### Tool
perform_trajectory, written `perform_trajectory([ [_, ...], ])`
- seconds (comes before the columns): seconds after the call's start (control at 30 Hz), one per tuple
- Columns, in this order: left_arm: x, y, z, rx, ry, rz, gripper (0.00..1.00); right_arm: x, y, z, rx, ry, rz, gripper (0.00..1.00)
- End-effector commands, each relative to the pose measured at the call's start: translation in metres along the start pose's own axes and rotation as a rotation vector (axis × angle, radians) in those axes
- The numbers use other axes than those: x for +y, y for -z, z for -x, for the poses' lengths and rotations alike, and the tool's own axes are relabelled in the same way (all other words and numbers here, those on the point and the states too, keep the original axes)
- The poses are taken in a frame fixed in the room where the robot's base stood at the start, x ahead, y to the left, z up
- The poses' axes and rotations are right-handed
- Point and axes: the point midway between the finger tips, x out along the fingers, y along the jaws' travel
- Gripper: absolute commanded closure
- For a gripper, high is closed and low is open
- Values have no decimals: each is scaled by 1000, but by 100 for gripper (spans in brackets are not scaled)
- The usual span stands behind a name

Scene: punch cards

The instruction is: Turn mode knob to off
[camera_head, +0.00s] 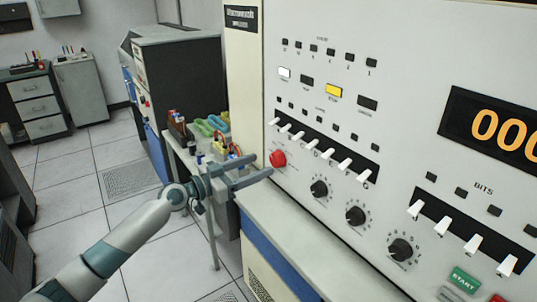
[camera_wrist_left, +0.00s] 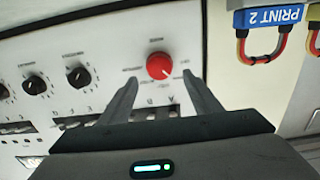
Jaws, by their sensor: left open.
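The red mode knob (camera_head: 278,158) is on the lower left of the pale console's front panel. It also shows in the left wrist view (camera_wrist_left: 159,66), a round red knob with a white pointer mark and small labels around it, too blurred to read. My left gripper (camera_head: 263,164) is open, its two fingers reaching toward the panel at the knob. In the left wrist view the fingertips (camera_wrist_left: 160,78) lie to either side of the knob and slightly short of it. I cannot tell whether they touch it. My right gripper is not in view.
Several black knobs (camera_head: 319,188) sit right of the red one, below a row of white toggle switches (camera_head: 326,153). A ledge (camera_head: 285,235) juts out under the panel. A cable labelled PRINT 2 (camera_wrist_left: 262,38) hangs near the knob's side. Open floor lies left of the console.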

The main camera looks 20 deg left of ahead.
Motion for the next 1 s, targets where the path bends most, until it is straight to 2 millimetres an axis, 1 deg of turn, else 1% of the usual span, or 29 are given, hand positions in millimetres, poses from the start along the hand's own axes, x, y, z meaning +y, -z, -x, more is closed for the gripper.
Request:
perform_trajectory([
  [0.03, 0, 4, -10, 2, 0, 3, 42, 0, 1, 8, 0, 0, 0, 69],
  [0.1, 0, 4, -20, 1, 0, 2, 42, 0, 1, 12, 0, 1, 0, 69],
  [0.3, 0, 2, -42, 1, 1, 2, 42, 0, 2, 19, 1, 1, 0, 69],
  [0.47, 0, 0, -48, -1, 1, 0, 42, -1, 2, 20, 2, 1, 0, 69],
  [0.73, 0, 0, -49, 0, 0, 0, 42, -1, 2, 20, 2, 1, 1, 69],
  [0.77, 0, 0, -49, 0, 0, 0, 45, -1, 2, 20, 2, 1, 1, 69],
  [0.8, 0, 0, -49, 0, 0, 0, 54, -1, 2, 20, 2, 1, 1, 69],
  [0.87, 0, 0, -49, 0, 0, 0, 69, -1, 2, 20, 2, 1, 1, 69],
  [0.9, 0, 0, -48, 0, 0, 0, 78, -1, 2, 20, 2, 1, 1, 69],
  [0.93, 0, 0, -48, 0, 0, 0, 82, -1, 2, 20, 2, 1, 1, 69],
  [1.0, 0, 0, -48, 0, 0, 0, 82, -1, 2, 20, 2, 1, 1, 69],
])
